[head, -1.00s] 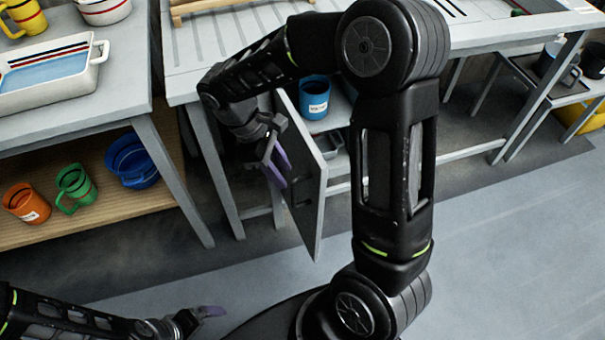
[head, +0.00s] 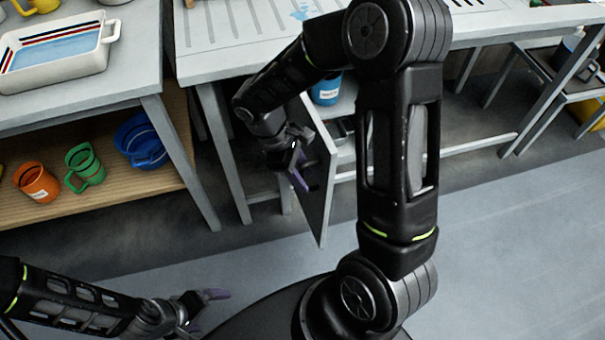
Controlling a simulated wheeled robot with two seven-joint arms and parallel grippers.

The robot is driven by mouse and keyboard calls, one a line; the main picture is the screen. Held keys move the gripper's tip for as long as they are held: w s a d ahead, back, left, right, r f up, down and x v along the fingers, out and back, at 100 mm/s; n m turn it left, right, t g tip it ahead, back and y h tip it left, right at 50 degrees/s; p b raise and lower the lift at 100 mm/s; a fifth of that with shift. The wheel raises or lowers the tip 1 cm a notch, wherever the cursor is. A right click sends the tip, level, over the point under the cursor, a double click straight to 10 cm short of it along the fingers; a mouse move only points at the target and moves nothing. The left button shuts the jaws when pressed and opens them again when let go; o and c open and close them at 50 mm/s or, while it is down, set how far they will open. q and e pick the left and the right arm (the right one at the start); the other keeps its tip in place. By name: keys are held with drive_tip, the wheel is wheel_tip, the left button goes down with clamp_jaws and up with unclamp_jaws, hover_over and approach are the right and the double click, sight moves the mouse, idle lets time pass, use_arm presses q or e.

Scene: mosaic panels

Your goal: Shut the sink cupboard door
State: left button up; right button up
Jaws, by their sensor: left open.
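The sink cupboard door (head: 322,205) is a grey panel standing open, jutting out from under the counter toward me. Its upper part is partly hidden by my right arm. My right gripper (head: 300,168), with purple finger pads, is at the left face of the door, very close to it. I cannot tell if it touches, or how far its fingers are apart. My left gripper (head: 212,303) is low at the bottom left, open and empty, away from the door.
A blue mug (head: 325,90) stands inside the cupboard. The grey counter (head: 220,60) is above. To the left, a bench shelf holds an orange mug (head: 37,183), a green mug (head: 84,165) and blue bowls (head: 140,142). The floor in front is clear.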

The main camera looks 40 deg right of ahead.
drive_tip(key=shift+c, duration=0.2)
clamp_jaws()
idle(1.2)
